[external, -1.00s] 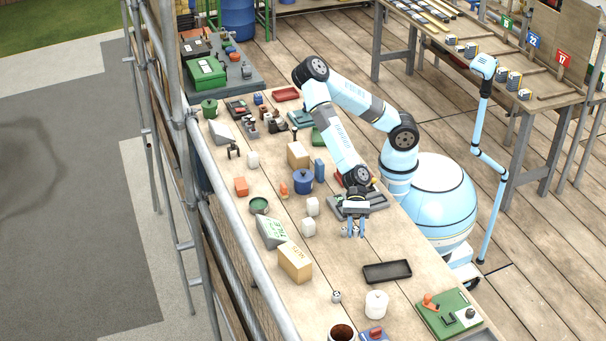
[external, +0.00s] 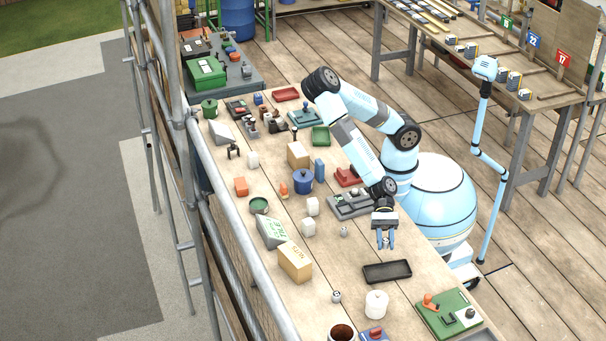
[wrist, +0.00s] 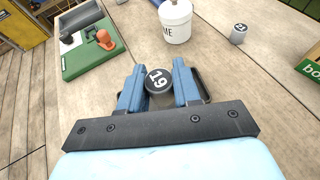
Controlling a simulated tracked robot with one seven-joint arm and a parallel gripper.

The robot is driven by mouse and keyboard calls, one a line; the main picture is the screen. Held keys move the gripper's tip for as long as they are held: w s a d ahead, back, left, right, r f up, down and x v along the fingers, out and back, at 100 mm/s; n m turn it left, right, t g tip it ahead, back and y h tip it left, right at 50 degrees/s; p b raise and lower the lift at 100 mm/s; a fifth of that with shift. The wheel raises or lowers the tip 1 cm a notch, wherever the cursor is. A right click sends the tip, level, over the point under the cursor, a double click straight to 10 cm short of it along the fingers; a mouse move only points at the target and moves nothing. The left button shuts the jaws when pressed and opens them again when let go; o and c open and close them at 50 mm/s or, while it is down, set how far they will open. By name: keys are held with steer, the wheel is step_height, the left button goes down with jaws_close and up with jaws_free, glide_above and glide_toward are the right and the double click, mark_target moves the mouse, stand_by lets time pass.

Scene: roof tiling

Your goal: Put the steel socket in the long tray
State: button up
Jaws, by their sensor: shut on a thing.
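My gripper (external: 385,243) is shut on a steel socket (wrist: 159,80). The socket sits between the blue fingers in the wrist view, its dark round end marked 19 facing the camera. The long tray (external: 387,271) is black, shallow and empty. It lies on the bench just in front of my gripper in the external view, and the gripper is above the bench, a little behind the tray. In the external view the fingers largely hide the held socket.
A similar small socket (external: 343,231) stands on the bench left of my gripper, and another (external: 336,296) stands nearer the camera. A white lime pot (external: 377,304) and a green board (external: 450,313) lie beyond the tray. A grey sectioned tray (external: 350,205) is behind.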

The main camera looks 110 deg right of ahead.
steer(key=s+a+f, duration=0.1)
steer(key=s+a, duration=0.2)
steer(key=a, duration=0.1)
glide_toward(397, 278)
steer(key=shift+f+x, duration=0.25)
steer(key=shift+x, duration=2.4)
steer(key=shift+d+f, duration=0.1)
steer(key=o, duration=1.1)
steer(key=shift+c, duration=0.2)
steer(key=v, duration=0.7)
steer(key=shift+s+d, duration=0.15)
steer(key=shift+d, duration=0.1)
